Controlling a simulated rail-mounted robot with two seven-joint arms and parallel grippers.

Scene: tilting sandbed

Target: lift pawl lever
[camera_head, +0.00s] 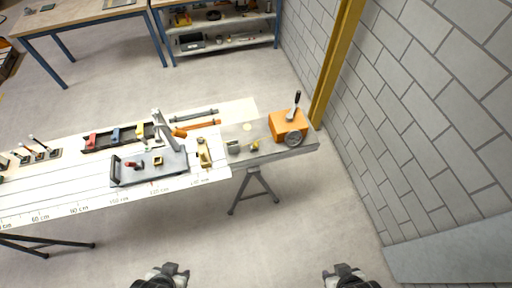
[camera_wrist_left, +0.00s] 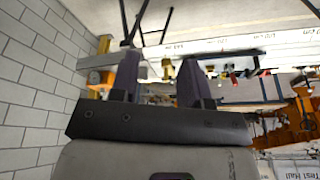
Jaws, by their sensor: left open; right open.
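An orange box (camera_head: 288,126) stands at the right end of the bench, with a grey handwheel (camera_head: 293,139) on its front. A short lever with a black grip (camera_head: 296,100) rises from its top, nearly upright; I cannot tell for certain that it is the pawl lever. My left gripper (camera_head: 172,269) is open and empty at the bottom of the head view, well in front of the bench. Its two dark fingers (camera_wrist_left: 160,72) stand apart in the left wrist view. My right gripper (camera_head: 341,269) is open and empty, also apart from the bench.
The long white bench (camera_head: 75,195) carries a grey tray (camera_head: 130,176), a rack of coloured handles and orange and grey bars. A yellow post (camera_head: 335,65) and a block wall (camera_head: 430,110) stand to the right. Shelves are behind. The floor before the bench is clear.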

